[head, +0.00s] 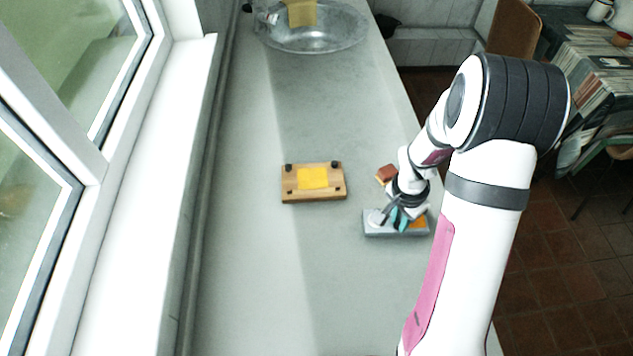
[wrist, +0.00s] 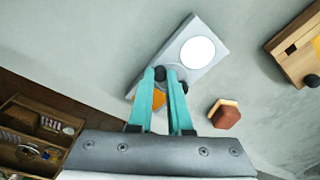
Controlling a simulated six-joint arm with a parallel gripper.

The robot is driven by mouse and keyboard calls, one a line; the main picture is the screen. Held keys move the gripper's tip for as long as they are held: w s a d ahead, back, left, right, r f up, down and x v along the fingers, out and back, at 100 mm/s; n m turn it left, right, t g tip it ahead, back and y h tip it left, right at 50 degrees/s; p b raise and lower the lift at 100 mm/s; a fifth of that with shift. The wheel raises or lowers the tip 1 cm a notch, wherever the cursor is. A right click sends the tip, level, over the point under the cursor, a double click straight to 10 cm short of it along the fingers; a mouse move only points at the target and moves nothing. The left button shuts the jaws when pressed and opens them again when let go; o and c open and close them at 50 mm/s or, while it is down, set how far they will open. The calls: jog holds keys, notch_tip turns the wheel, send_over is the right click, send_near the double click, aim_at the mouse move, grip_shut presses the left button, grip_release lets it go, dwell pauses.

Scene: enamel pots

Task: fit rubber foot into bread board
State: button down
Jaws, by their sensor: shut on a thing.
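The wooden bread board (head: 313,197) lies at mid-counter with a yellow patch on top. Black raised feet stand at its two far corners, and its two near corners show small dark spots. In the wrist view part of the board (wrist: 284,66) shows at the right, with a flat dark square socket and one black foot. My gripper (head: 396,222) is over the grey tray (head: 382,236). In the wrist view its teal fingers (wrist: 166,76) are shut on a small dark rubber foot (wrist: 160,73), partly hidden by the fingertips, at the tray.
The grey tray carries a white disc (wrist: 198,52) and an orange patch (wrist: 148,100). A red-brown and tan block (wrist: 225,114) lies beside it. A metal basin (head: 312,40) is at the far end. Counter between tray and board is clear; a window is at left.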

jog(key=shift+r, duration=2.2)
jog(key=w+a+n, duration=0.4)
jog(key=w+a, duration=0.4)
jog(key=a, duration=0.2)
jog(key=r+n, duration=0.1)
jog(key=n, duration=0.2)
send_over(290, 194)
jog(key=shift+s+f+y, duration=0.15)
jog(key=shift+f, duration=0.85)
jog(key=shift+s+f+y, duration=0.15)
jog(key=shift+f, duration=0.8)
jog(key=shift+f, duration=0.9)
jog(key=c, duration=0.7)
grip_release()
